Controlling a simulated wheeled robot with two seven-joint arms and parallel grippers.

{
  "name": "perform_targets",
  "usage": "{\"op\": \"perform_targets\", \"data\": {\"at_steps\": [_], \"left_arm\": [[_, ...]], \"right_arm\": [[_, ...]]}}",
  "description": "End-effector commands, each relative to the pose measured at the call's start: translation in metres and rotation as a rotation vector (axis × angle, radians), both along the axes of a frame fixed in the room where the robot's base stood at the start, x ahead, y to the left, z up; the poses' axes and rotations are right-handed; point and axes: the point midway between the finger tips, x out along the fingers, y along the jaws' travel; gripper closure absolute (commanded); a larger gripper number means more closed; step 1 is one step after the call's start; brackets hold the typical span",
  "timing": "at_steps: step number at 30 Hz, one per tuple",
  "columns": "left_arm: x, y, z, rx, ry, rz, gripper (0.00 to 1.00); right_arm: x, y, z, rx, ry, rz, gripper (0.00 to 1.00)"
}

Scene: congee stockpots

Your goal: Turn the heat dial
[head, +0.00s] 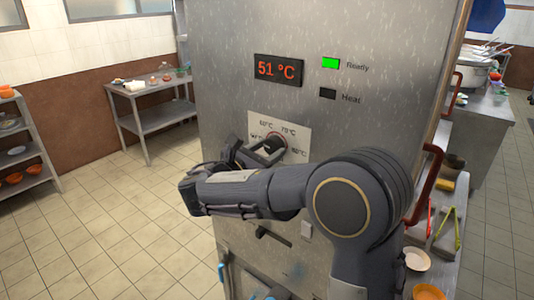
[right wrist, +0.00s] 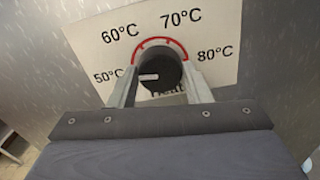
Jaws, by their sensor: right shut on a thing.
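The heat dial (head: 273,145) is a dark round knob on a white scale plate (head: 292,128) on the front of a steel cabinet. In the right wrist view the dial (right wrist: 160,72) has a red arc around its top, and its pale mark points left, toward 50°C. My right gripper (head: 258,150) reaches the dial and is shut on it, with one finger on each side, as the right wrist view shows (right wrist: 160,84). The display (head: 278,69) above reads 51 °C. My left gripper is not in view.
A green Ready light (head: 331,63) is lit, and the Heat light (head: 327,94) below it is dark. A red handle (head: 427,185) stands out at the cabinet's right edge. A side table (head: 150,90) is at the back left. The tiled floor at left is clear.

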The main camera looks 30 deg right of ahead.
Motion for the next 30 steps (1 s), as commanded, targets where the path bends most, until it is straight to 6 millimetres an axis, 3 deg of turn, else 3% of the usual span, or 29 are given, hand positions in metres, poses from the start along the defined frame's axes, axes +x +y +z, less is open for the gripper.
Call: {"op": "perform_targets", "data": {"at_steps": [18, 30], "left_arm": [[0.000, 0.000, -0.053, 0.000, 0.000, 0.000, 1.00], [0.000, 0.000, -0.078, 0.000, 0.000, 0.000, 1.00]], "right_arm": [[0.000, 0.000, -0.005, 0.216, -0.518, 0.000, 0.79], [0.000, 0.000, -0.003, 0.316, -0.759, 0.000, 0.79]]}}
